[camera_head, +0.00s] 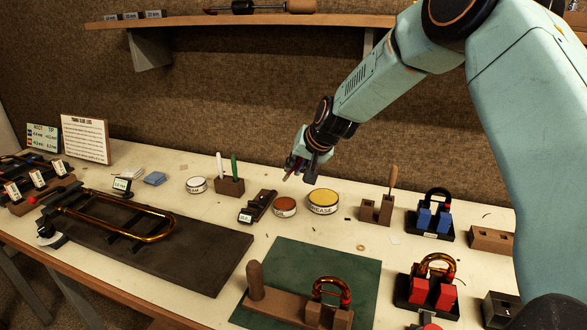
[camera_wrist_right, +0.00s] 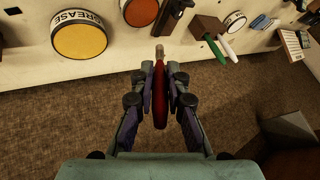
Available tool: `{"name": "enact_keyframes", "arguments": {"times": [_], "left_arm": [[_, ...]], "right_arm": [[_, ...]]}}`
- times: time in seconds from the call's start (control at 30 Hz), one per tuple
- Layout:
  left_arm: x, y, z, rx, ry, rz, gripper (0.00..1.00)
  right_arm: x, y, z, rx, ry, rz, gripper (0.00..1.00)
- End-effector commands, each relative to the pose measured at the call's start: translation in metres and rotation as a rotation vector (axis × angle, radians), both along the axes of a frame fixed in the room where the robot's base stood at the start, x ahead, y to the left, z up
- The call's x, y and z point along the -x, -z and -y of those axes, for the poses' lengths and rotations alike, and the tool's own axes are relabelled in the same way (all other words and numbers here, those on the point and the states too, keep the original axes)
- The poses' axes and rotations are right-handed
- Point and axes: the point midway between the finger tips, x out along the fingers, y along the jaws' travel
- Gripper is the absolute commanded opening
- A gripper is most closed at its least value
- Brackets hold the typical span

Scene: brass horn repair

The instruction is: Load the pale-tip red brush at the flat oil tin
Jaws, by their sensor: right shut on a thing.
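My right gripper (camera_head: 297,170) is shut on the red brush and holds it above the bench, behind the tins. In the right wrist view the red brush (camera_wrist_right: 160,100) stands between the fingers (camera_wrist_right: 160,72), its pale tip pointing away from the wrist. The flat oil tin (camera_head: 285,206), with an orange-brown top, sits on the bench below the gripper. It also shows at the top of the right wrist view (camera_wrist_right: 141,10), just beyond the brush tip. The tip looks apart from the tin. My left gripper is out of view.
A yellow grease tin (camera_head: 323,201) stands right of the oil tin. A dark block (camera_head: 260,204) lies to its left, near a holder (camera_head: 230,187) with white and green handles. A wooden holder (camera_head: 377,212) stands at right. A green mat (camera_head: 360,270) lies in front.

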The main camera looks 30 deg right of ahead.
Motion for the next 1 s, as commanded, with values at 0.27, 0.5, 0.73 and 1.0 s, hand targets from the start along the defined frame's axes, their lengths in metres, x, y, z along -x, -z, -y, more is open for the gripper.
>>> {"name": "enact_keyframes", "arguments": {"times": [0.27, 0.5, 0.73, 1.0], "left_arm": [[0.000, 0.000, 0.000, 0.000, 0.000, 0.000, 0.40], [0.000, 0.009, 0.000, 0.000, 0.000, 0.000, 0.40], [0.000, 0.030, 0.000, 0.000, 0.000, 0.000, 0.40], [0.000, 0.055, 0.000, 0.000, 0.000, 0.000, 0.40]], "right_arm": [[0.001, 0.000, 0.001, 0.000, -0.002, 0.025, 0.00], [0.000, 0.009, 0.001, -0.001, -0.002, 0.026, 0.00], [-0.001, 0.031, -0.001, -0.001, -0.001, 0.025, 0.00], [-0.001, 0.056, -0.001, 0.000, -0.002, 0.025, 0.00]]}}
